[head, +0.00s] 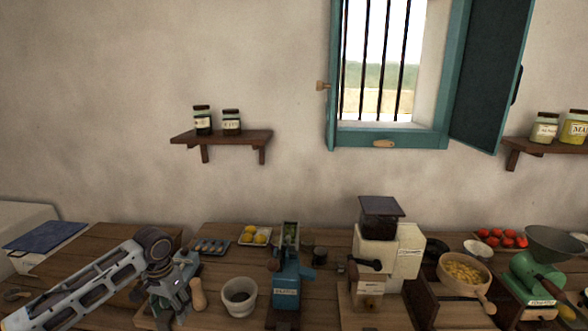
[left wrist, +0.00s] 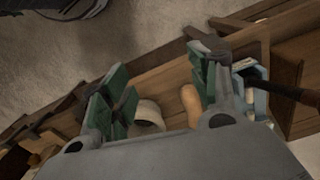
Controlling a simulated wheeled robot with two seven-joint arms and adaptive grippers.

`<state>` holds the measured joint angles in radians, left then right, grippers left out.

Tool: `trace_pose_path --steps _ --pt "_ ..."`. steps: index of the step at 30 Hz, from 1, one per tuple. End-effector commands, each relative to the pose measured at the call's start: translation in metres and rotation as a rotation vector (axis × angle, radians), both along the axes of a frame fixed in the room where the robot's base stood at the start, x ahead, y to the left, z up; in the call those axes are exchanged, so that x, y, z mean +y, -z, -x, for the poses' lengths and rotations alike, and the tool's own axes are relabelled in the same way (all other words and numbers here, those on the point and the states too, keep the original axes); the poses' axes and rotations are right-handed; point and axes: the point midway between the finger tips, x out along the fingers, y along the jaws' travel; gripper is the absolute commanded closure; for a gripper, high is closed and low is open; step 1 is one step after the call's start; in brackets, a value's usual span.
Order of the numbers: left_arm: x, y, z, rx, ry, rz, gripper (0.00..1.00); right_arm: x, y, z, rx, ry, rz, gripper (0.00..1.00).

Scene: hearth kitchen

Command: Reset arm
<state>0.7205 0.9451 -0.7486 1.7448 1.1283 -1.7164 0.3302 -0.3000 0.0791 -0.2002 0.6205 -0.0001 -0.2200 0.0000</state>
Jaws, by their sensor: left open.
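My left arm reaches in from the left in the head view, and my left gripper (head: 176,298) hangs over the left part of the wooden counter. In the left wrist view its two green-padded fingers (left wrist: 160,98) stand wide apart with nothing held between them. Beyond the fingers, a pale mortar (left wrist: 148,114) and a tan wooden pestle (left wrist: 190,102) show lower down. In the head view the mortar (head: 239,295) stands right of the gripper, and the pestle (head: 198,294) is close beside the fingers. Whether they touch is unclear. My right gripper is not in view.
A blue grinder (head: 288,290) and a cream mill (head: 400,250) stand right of the mortar. Further right are a bowl of yellow pieces (head: 464,274) and a green grinder (head: 533,278). A lemon plate (head: 256,243) lies behind. The space above the counter is mostly open.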

Motion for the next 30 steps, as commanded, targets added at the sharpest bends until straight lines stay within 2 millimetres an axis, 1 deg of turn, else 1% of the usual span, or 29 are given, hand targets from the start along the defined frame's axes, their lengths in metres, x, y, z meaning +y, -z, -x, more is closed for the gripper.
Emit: trace_pose_path --steps 11,17,22,30 --pt "-0.019 0.013 0.007 -0.007 0.041 0.007 0.40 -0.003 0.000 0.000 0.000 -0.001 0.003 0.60" --pt "-0.035 0.025 0.013 -0.016 0.076 0.013 0.40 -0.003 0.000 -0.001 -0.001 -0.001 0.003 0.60" --pt "-0.056 0.038 0.022 -0.030 0.116 0.024 0.40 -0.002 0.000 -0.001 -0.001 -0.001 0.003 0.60" --pt "-0.100 0.063 0.045 -0.071 0.192 0.058 0.40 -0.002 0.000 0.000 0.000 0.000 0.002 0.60"
